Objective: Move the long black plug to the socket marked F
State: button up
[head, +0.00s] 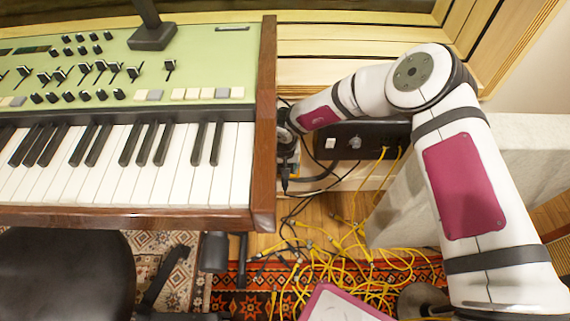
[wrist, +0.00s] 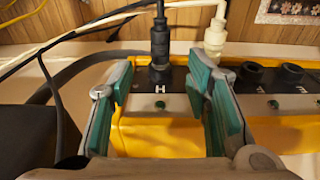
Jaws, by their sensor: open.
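In the wrist view a long black plug (wrist: 160,42) stands upright in a socket of a yellow strip (wrist: 160,138). The label below it reads like H. My gripper (wrist: 160,84) is open, with one teal-padded finger on each side of the plug's lower part; gaps show on both sides. Two empty black sockets (wrist: 250,73) and (wrist: 290,73) lie to the right. Their labels are small, and I cannot tell for sure which is F. In the head view my gripper (head: 288,137) is partly hidden beside the keyboard's end.
A white plug (wrist: 217,36) stands just right of the black one, its base hidden by my right finger. Cables cross at upper left. The keyboard (head: 264,120) stands close left of my gripper. A black outlet box (head: 365,133) is behind; yellow cables (head: 340,262) tangle on the floor.

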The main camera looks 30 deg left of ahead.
aim_at(285, 179)
jog(key=f, duration=0.2)
jog(key=f+b, duration=0.1)
jog(key=f, duration=0.1)
jog(key=f+b, duration=0.1)
jog(key=f, duration=0.1)
jog(key=shift+w+a+f, duration=0.25)
jog(key=shift+w+f, duration=0.05)
jog(key=shift+f, duration=0.05)
grip_shut()
